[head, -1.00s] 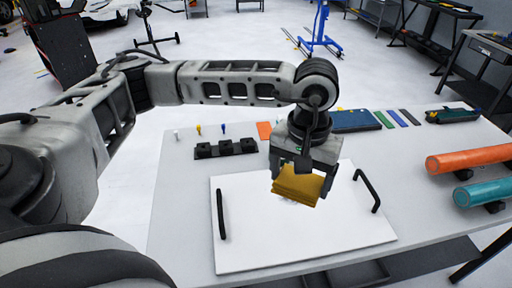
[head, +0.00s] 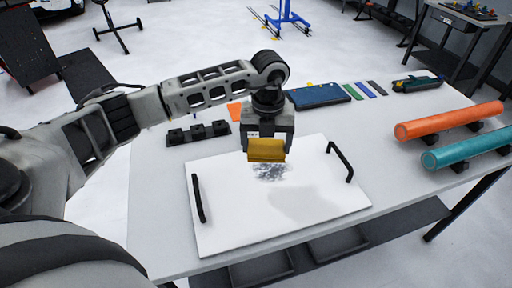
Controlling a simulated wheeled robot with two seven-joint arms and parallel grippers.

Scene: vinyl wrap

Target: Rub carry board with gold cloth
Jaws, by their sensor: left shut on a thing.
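The gold cloth (head: 266,150) is a folded pad held in my left gripper (head: 267,158), which is shut on it. The carry board (head: 235,222) is a white panel lying flat on the table, with a black handle at its left end and another at its right end. A grey smudge (head: 271,173) shows on the board just below the cloth in the picture. The cloth is over the far part of the board; I cannot tell if it touches. My right gripper is not in view.
The grey table (head: 158,190) holds a black block rack (head: 197,133) behind the board. A dark blue case (head: 318,96) and coloured strips (head: 363,90) lie at the back. Orange (head: 448,121) and teal (head: 466,149) rolls lie on the right. The table's front left is clear.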

